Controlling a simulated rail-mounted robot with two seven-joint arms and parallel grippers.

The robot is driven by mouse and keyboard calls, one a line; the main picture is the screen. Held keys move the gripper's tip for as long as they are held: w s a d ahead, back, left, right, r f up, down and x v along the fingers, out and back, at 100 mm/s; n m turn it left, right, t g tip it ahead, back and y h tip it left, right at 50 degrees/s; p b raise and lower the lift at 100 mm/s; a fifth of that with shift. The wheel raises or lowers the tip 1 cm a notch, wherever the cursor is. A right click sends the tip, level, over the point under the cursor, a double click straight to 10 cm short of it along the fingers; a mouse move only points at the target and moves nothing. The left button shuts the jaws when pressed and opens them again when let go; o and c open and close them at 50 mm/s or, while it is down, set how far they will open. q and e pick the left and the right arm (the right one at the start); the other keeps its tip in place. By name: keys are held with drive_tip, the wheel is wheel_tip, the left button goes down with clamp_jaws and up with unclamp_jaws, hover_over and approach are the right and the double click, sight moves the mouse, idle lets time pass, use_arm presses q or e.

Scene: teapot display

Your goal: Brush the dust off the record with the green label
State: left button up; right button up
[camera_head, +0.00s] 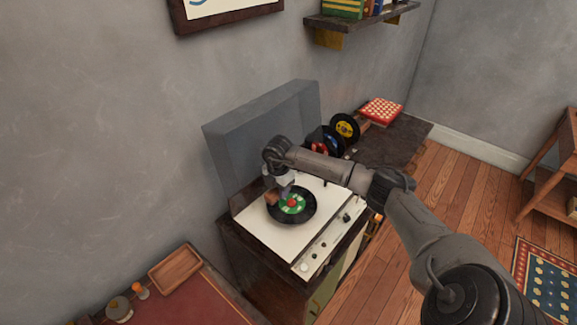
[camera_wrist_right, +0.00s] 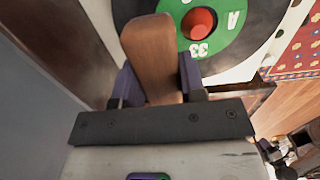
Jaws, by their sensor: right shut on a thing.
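The record with the green label (camera_head: 292,205) lies flat on the white-topped record player (camera_head: 325,190). In the right wrist view, part of its green label (camera_wrist_right: 226,30) shows, with a red centre piece (camera_wrist_right: 199,23). My right gripper (camera_head: 277,189) is over the record's left edge. It is shut on a brown wooden brush (camera_wrist_right: 152,52), which also shows as a small brown block in the head view (camera_head: 271,197). The brush overlaps the record in the wrist view. Its bristles are hidden, so I cannot tell if it touches. My left gripper is not in view.
The player's grey lid (camera_head: 262,125) stands raised behind. Other records (camera_head: 345,129) and a red patterned box (camera_head: 381,111) are on the right. A wooden tray (camera_head: 175,268) is on a table at lower left. A shelf (camera_head: 360,18) hangs above.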

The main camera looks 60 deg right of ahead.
wheel_tip(320, 180, up, 3)
drive_tip(key=shift+f+p, duration=0.1)
drive_tip(key=shift+p, duration=0.95)
wheel_tip(320, 180, up, 3)
drive_tip(key=shift+f+p, duration=0.15)
drive_tip(key=shift+p, duration=1)
